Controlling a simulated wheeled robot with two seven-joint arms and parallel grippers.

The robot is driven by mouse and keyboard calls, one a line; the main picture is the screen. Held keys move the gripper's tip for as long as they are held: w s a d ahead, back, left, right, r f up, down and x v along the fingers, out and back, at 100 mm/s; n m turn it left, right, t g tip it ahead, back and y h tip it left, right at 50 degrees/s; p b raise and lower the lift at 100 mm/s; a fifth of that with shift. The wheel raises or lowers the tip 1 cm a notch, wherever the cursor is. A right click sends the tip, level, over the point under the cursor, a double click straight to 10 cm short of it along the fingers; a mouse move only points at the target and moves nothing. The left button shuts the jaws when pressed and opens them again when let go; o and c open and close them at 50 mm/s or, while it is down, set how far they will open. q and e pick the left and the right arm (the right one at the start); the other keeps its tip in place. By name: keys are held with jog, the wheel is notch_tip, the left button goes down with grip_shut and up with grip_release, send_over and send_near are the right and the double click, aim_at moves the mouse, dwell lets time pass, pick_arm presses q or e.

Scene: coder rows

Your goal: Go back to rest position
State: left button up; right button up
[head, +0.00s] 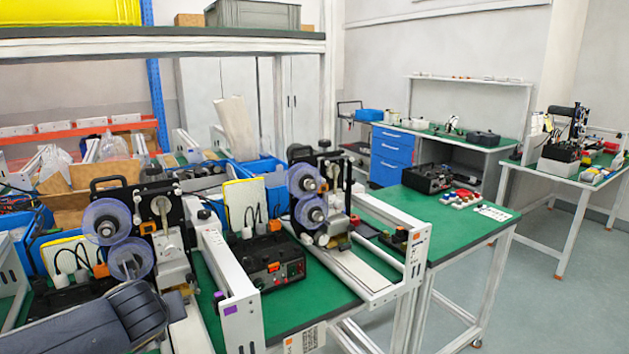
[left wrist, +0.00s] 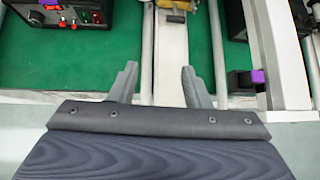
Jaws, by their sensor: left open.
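In the left wrist view my left gripper (left wrist: 158,82) is open, with its two grey fingers apart and nothing between them. Below it are a white rail and the green table top (left wrist: 98,60). In the head view my left arm comes in at the lower left, over the front of the coder machines; its fingers are hard to make out there. One coder machine (head: 130,230) with purple-blue reels stands behind that arm, and another coder machine (head: 315,200) stands to its right. My right gripper is in neither view.
A black control box (head: 268,265) sits between the two coders. White metal frames (head: 238,290) stand along the green table (head: 450,225). Blue drawers (head: 391,157) and another table (head: 590,175) stand farther back. Grey floor (head: 545,300) is clear at the right.

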pick_arm(q)
notch_tip(320, 180, up, 7)
jog(key=d+m+t+h, duration=0.2)
jog(key=m+t, duration=0.3)
jog(key=m, duration=0.4)
jog(key=s+d+r+m+h+p, duration=0.15)
jog(key=s+d+m+h, duration=0.4)
jog(key=m, duration=0.65)
jog(key=s+f+m+g, duration=0.4)
jog(key=s+f+m, duration=0.2)
jog(key=s+m, duration=0.3)
jog(key=s+d+f+m+g, duration=0.1)
jog(key=s+f+m+g, duration=0.3)
jog(key=s+f+m, duration=0.3)
jog(key=s+m, duration=0.2)
jog(key=m, duration=0.1)
jog(key=shift+s+f, duration=0.2)
jog(key=shift+f, duration=0.1)
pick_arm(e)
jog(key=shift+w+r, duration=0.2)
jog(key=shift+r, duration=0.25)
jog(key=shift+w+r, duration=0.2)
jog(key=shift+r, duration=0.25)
pick_arm(q)
jog(key=shift+h, duration=0.25)
